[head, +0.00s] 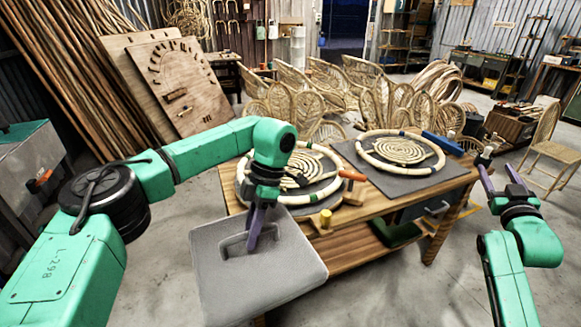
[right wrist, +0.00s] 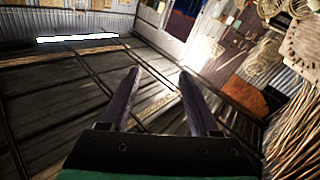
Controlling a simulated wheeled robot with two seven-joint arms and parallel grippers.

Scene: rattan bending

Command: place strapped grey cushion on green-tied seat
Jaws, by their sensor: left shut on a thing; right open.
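The grey cushion (head: 285,268) hangs tilted in front of the table's near left edge. My left gripper (head: 253,240) is shut on the strap on the cushion's upper face. The green-tied seat (head: 316,196), a round rattan ring with a coiled centre, lies on the left of the table, behind the cushion. My left wrist and arm hide part of it. A second rattan ring seat (head: 374,162) with blue ties lies to its right. My right gripper (head: 497,170) is open and empty, right of the table; its spread fingers also show in the right wrist view (right wrist: 160,95).
The wooden table (head: 347,250) carries an orange-handled tool (head: 352,178) and a small yellow piece (head: 325,218) near its front edge. A blue block (head: 442,143) lies at the back right. Woven chair backs (head: 290,100) crowd the floor behind. The floor right of the table is open.

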